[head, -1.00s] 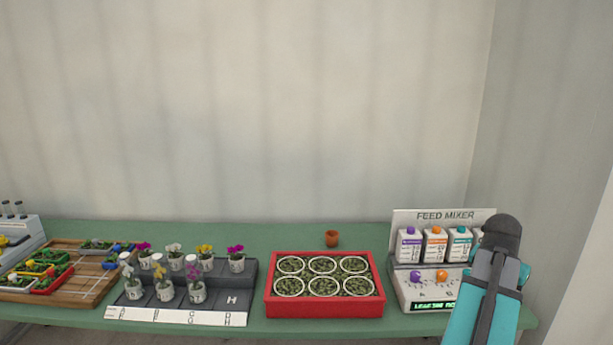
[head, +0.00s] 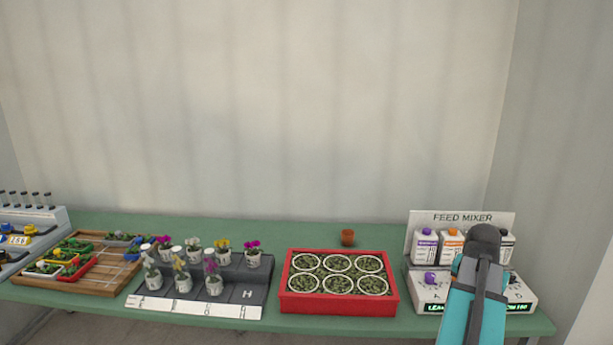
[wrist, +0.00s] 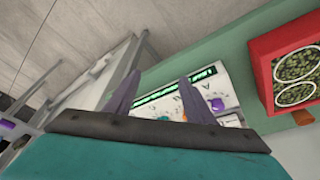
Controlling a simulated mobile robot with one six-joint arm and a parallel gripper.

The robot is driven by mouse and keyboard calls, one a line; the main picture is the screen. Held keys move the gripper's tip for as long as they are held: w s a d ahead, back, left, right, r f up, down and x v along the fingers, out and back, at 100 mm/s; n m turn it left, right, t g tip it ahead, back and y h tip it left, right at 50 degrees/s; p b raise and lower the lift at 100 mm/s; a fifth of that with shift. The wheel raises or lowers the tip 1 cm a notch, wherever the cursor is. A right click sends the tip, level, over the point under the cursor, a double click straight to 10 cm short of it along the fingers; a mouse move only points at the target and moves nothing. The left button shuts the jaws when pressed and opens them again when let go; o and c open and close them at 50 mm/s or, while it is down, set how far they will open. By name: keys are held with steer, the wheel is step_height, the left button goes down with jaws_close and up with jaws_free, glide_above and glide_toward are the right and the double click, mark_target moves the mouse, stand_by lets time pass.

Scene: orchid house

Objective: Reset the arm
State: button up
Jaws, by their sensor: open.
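My arm (head: 472,300) rises at the right of the head view, in front of the feed mixer. Its gripper fingers cannot be made out there. In the wrist view my gripper (wrist: 156,88) shows two dark fingers spread apart with nothing between them. The feed mixer's lit display (wrist: 175,85) shows beyond the fingers. The arm hides part of the feed mixer (head: 432,279) in the head view.
A red tray (head: 340,309) with several ringed pots stands left of the mixer. A small terracotta pot (head: 347,237) stands behind it. Further left are a grey stepped rack (head: 245,268) of potted orchids and a wooden board (head: 95,285). Bare green bench (head: 300,232) lies behind.

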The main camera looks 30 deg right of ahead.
steer(key=w+a+f+n+y, duration=0.2)
steer(key=w+a+f+n, duration=0.2)
steer(key=w+a+f, duration=0.95)
steer(key=w+a+f+n+g+y, duration=0.2)
steer(key=a+f+n+g, duration=0.1)
steer(key=a+f, duration=1.35)
steer(key=s+a+f+n+g, duration=0.1)
steer(key=s+a+f+n, duration=0.15)
steer(key=a+f, duration=0.4)
steer(key=s+a+f+n+g, duration=0.1)
steer(key=s+a+f, duration=0.25)
steer(key=a, duration=0.65)
steer(key=s+a+f+n, duration=0.2)
steer(key=s+a+f, duration=0.2)
steer(key=s, duration=0.3)
steer(key=s+a+f+n+g, duration=0.1)
steer(key=s+a+f+n, duration=0.1)
steer(key=s+a+f, duration=0.3)
steer(key=shift+s+a+n, duration=0.35)
steer(key=shift+s+a, duration=0.3)
steer(key=shift+s, duration=0.3)
steer(key=shift+f, duration=0.1)
